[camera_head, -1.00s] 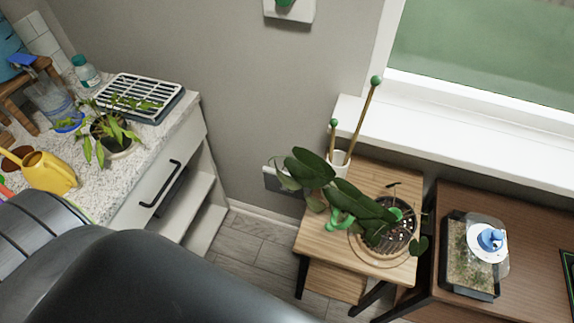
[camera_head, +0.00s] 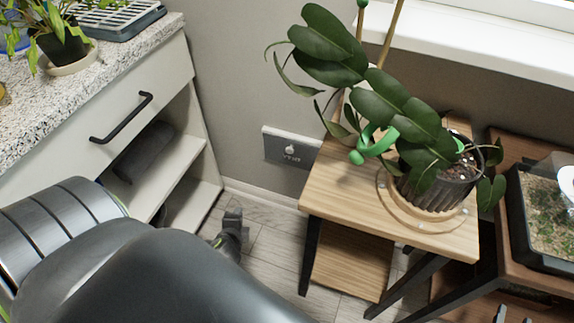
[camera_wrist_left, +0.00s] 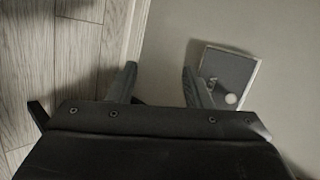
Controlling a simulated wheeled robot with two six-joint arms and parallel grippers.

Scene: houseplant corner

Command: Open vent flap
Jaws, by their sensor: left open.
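The vent flap (camera_head: 274,146) is a dark grey panel with a light frame, set low in the wall left of the wooden plant stand. It has a small pale round knob (camera_head: 290,149) and looks shut. In the left wrist view the vent flap (camera_wrist_left: 232,68) is at upper right, its pale knob (camera_wrist_left: 231,98) near the lower edge. My left gripper (camera_wrist_left: 160,85) is open and empty, its right finger overlapping the flap's left edge in that view.
A wooden stand (camera_head: 335,200) right of the flap holds a potted plant (camera_head: 440,185) whose leaves overhang toward the wall. A cabinet (camera_head: 105,135) with a black handle stands left. A tray (camera_head: 545,225) sits far right.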

